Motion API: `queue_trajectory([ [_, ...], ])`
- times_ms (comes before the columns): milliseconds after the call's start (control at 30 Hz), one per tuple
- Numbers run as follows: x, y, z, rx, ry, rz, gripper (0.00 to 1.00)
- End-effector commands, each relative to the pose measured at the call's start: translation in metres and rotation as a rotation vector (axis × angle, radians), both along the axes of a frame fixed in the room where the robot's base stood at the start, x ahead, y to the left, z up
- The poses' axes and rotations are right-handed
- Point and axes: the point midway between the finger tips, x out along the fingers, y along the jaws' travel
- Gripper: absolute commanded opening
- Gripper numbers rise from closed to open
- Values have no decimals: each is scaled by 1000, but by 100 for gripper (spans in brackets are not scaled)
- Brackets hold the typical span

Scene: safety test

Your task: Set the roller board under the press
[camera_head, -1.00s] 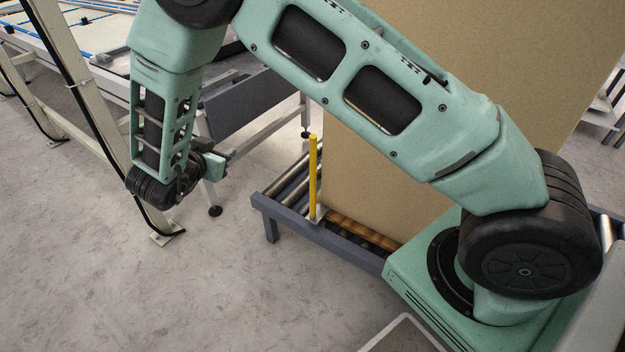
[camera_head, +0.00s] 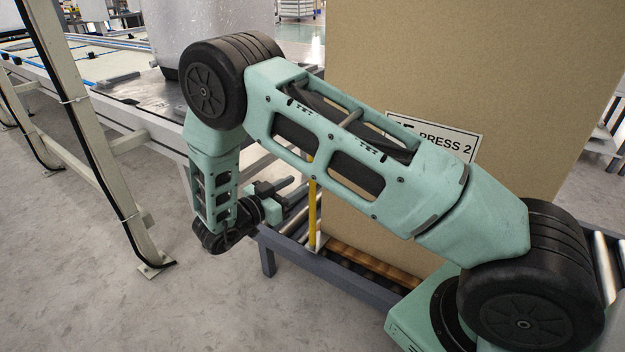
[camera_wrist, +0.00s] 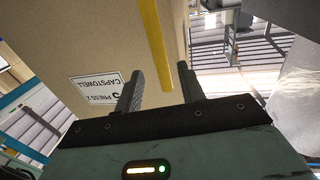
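A tall tan board or carton (camera_head: 400,60) stands upright on a roller conveyor (camera_head: 330,265); I cannot tell its thickness. Its white label (camera_head: 455,140) reads "PRESS 2" and also shows in the wrist view (camera_wrist: 97,90). A yellow upright bar (camera_head: 313,220) stands at the conveyor's near left edge, in front of the tan face. My gripper (camera_head: 297,192) is open and empty, just left of the bar. In the wrist view the bar (camera_wrist: 152,35) shows between the spread fingers (camera_wrist: 159,67), not gripped. A grey block (camera_head: 205,22), possibly the press, is partly hidden behind my arm.
A long line table (camera_head: 120,105) with blue strips runs along the left. A pale slanted post (camera_head: 95,130) with a black cable stands before it. The floor (camera_head: 120,310) at front left is clear. My arm hides part of the conveyor and label.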

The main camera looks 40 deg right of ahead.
Motion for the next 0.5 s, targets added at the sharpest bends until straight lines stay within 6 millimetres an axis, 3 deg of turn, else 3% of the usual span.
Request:
queue_trajectory([
  [200, 6, -42, -2, 1, 0, -2, 39],
  [500, 10, -69, -1, 1, 0, 1, 39],
])
